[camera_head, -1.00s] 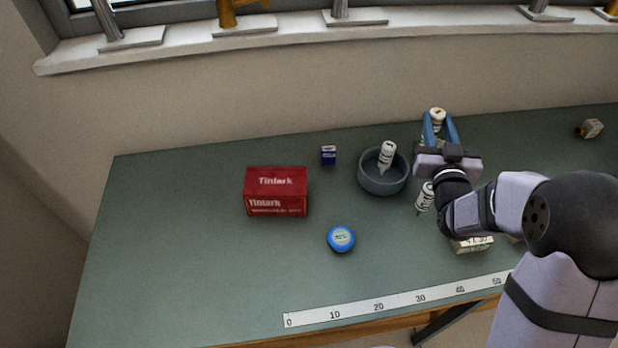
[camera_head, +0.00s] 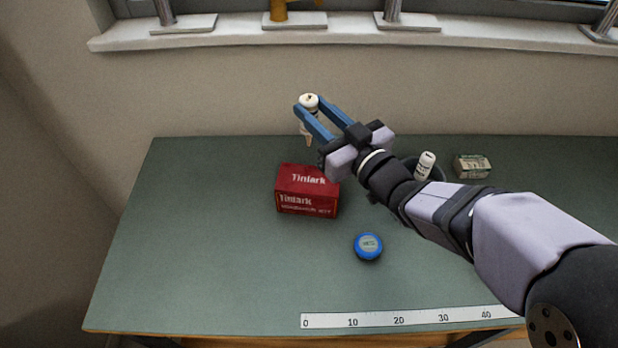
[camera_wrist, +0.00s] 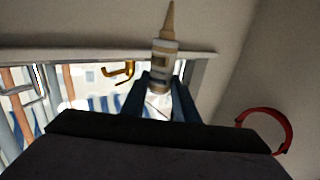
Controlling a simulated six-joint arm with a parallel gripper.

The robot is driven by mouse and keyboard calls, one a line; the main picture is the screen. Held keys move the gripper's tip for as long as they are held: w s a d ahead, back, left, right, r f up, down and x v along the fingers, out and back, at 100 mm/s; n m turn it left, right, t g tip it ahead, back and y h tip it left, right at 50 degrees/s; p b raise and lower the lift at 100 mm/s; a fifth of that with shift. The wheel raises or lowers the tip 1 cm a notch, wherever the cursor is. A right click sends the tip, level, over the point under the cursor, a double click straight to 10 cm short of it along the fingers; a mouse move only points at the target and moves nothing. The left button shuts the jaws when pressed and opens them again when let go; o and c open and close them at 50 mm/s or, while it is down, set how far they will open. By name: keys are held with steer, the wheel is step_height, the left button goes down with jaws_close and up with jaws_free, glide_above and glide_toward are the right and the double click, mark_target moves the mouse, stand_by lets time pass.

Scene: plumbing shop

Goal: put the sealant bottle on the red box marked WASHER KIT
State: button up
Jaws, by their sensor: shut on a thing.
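My gripper (camera_head: 311,108) has blue fingers and is shut on a white sealant bottle (camera_head: 308,102), held in the air above and behind the red box. The bottle's tan nozzle points down in the head view. In the wrist view the held bottle (camera_wrist: 165,55) sits between the fingers, nozzle away from the palm. The red box (camera_head: 308,190), marked Tintark and WASHER KIT, stands on the green bench, its top clear apart from my gripper overlapping its far right corner in the picture.
Another white bottle (camera_head: 426,163) stands in a dark grey bowl (camera_head: 439,172), partly hidden by my arm. A small carton (camera_head: 472,166) lies to the right. A blue round tin (camera_head: 368,246) and a ruler strip (camera_head: 400,317) lie nearer. The bench's left side (camera_head: 190,230) is free.

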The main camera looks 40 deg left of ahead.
mark_target(311, 136)
step_height(311, 136, down, 7)
steer(key=p, duration=0.1)
stand_by(0.5)
steer(key=shift+f+p, duration=0.5)
steer(key=shift+f, duration=1.5)
steer(key=shift+f, duration=0.2)
steer(key=o, duration=1.1)
steer(key=shift+r, duration=0.1)
